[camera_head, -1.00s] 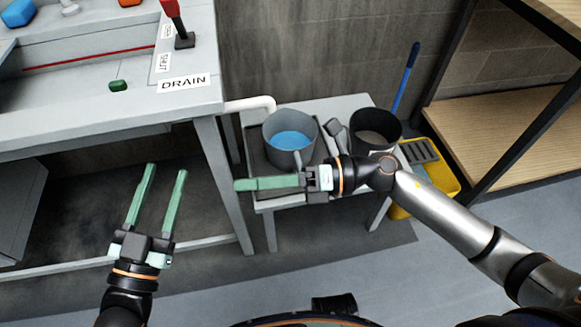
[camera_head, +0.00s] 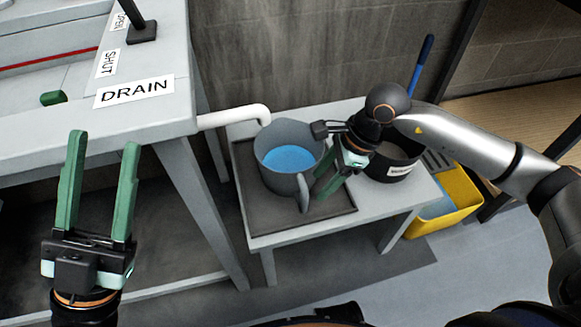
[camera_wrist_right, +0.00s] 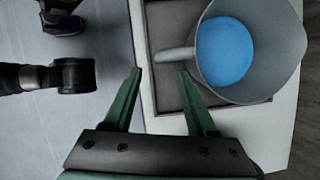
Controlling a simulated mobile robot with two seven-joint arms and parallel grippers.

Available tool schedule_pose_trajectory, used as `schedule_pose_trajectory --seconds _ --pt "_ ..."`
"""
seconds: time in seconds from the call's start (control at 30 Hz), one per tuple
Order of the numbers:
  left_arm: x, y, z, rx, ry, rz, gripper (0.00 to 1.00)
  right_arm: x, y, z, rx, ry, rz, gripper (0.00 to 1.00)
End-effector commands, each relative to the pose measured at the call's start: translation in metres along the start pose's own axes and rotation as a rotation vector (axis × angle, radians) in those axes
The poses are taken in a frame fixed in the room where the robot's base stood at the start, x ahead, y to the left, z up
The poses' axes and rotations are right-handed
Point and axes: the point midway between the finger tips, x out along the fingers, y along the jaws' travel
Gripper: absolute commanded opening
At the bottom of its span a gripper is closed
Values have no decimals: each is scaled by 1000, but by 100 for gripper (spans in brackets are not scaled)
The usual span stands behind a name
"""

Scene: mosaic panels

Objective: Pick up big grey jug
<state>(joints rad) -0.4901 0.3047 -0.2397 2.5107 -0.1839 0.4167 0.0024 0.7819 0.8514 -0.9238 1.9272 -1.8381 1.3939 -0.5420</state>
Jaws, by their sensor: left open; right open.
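The big grey jug (camera_head: 275,178) stands upright on a dark tray (camera_head: 340,203) on a low grey table. It holds blue liquid, and its handle points toward me. My right gripper (camera_head: 322,187) is open, close beside the handle on its right. In the right wrist view the jug (camera_wrist_right: 285,42) is at upper right, its handle reaching left past the tip of the right-hand finger. The handle's end lies just ahead of the open right gripper (camera_wrist_right: 160,73), not clearly between the fingers. My left gripper (camera_head: 104,142) is open and empty, away from the jug at the left.
A black pot (camera_head: 388,165) with a white label stands right of the jug, partly hidden by my right arm. A white drain pipe (camera_head: 235,117) ends near the jug's rim. The workbench (camera_head: 150,118) is at left. A yellow bucket (camera_head: 455,200) stands on the floor at right.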

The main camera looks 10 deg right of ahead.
Motion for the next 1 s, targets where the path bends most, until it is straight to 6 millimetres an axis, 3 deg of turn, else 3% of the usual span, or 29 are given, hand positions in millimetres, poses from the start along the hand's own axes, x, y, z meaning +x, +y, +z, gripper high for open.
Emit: schedule_pose_trajectory --seconds 0.1,0.43,0.7,1.0 --pt "-6 3 6 -11 -3 1 50 23 1 0 1 -2 3 57" --pt "-11 6 12 -23 -6 2 50 46 1 0 2 -3 2 57" --pt "-22 13 24 -15 -14 10 50 90 0 0 3 -4 3 57" --pt "-22 14 25 -12 -17 13 50 96 0 1 2 -2 0 57"
